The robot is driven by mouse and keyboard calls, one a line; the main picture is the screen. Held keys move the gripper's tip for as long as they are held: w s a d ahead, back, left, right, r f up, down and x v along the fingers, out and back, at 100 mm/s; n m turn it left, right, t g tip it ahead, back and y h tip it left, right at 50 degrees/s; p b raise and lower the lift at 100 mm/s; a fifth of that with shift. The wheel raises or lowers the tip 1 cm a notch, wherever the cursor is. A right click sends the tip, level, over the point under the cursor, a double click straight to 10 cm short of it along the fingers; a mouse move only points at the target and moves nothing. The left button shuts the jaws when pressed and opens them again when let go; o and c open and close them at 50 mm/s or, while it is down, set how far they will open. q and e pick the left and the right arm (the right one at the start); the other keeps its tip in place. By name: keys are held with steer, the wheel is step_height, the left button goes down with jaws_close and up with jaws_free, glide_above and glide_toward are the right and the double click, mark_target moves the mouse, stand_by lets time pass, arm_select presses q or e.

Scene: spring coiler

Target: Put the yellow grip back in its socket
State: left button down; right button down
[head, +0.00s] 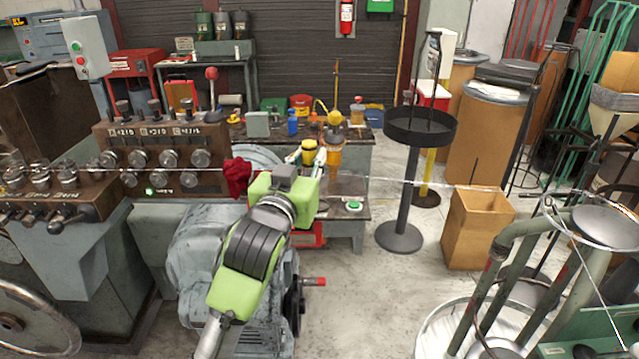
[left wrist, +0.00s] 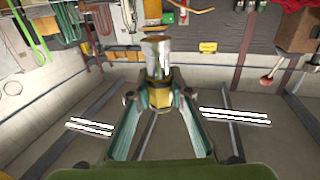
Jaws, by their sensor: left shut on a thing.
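My left gripper (head: 307,158) reaches out over the bench area beside the grey machine in the head view. It is shut on the yellow grip (head: 309,149), which stands up between the fingertips and has a dark top. In the left wrist view the two green fingers (left wrist: 159,96) close on the yellow grip (left wrist: 160,98) from both sides. A shiny metal cylinder (left wrist: 157,58) shows just beyond the grip; I cannot tell whether it is part of it. I cannot make out the socket in either view. My right gripper is not in view.
An orange jar (head: 334,155) stands just right of the held grip. A red cloth-like thing (head: 237,176) is left of the gripper. A thin wire (head: 405,182) runs right, above a cardboard box (head: 472,235). A black round tray on a stand (head: 420,128) is at right.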

arm_select(q)
steer(key=w+f, duration=0.1)
steer(key=w+d+f, duration=0.1)
steer(key=f, duration=0.1)
steer(key=w+f, duration=0.2)
steer(key=shift+w+d+f, duration=0.1)
steer(key=shift+d+f, duration=0.05)
steer(key=shift+d, duration=0.2)
steer(key=f, duration=0.1)
steer(key=f+p, duration=0.1)
steer(key=f, duration=0.1)
steer(key=shift+w+d, duration=0.1)
steer(key=shift+w, duration=0.1)
steer(key=shift+f, duration=0.25)
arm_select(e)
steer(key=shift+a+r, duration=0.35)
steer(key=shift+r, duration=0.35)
arm_select(q)
steer(key=shift+f, duration=0.2)
steer(key=c, duration=1.8)
jaws_free()
steer(key=shift+c, duration=0.2)
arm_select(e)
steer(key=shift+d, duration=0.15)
